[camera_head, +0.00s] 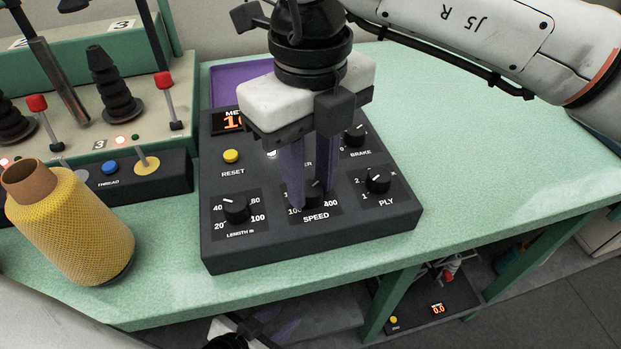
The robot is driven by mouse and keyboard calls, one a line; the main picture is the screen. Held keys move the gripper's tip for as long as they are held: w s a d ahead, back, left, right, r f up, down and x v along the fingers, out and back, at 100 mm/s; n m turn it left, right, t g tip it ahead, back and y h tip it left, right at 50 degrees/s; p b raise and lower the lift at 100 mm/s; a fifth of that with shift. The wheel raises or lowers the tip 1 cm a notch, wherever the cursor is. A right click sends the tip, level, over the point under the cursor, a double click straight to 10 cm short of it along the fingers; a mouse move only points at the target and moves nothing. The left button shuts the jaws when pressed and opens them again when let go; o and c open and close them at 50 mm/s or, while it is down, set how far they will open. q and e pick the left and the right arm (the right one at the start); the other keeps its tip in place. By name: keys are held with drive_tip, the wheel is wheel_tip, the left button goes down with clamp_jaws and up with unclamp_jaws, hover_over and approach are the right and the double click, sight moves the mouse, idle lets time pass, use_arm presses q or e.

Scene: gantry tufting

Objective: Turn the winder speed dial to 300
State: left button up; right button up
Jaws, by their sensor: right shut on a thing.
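The winder control box (235,250) is a dark panel on the green table. Its SPEED dial (314,188) is a black knob at the front middle, with 100 and 400 readable beside it. My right gripper (312,198) comes down from above, with its purple fingers shut on either side of this dial. The fingers hide much of the knob and the upper scale marks, so its setting cannot be read. My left gripper (276,322) is low at the bottom edge, below the table's front edge, empty, with its fingers apart.
LENGTH (236,208), PLY (378,181) and BRAKE (355,135) dials sit close around the SPEED dial, with a yellow RESET button (231,156). A yellow yarn cone (75,230) stands at left. The table (470,130) is clear to the right.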

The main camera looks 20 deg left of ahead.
sight(310, 189)
drive_tip(key=shift+r, duration=0.1)
idle(0.4)
use_arm(q)
drive_tip(key=shift+f, duration=0.1)
use_arm(e)
drive_tip(key=o, duration=1)
drive_tip(key=shift+o, duration=0.2)
use_arm(q)
drive_tip(key=shift+s, duration=0.1)
drive_tip(key=shift+s+p, duration=0.1)
drive_tip(key=shift+p, duration=0.2)
use_arm(e)
wheel_tip(310, 189, up, 10)
drive_tip(key=shift+r, duration=0.15)
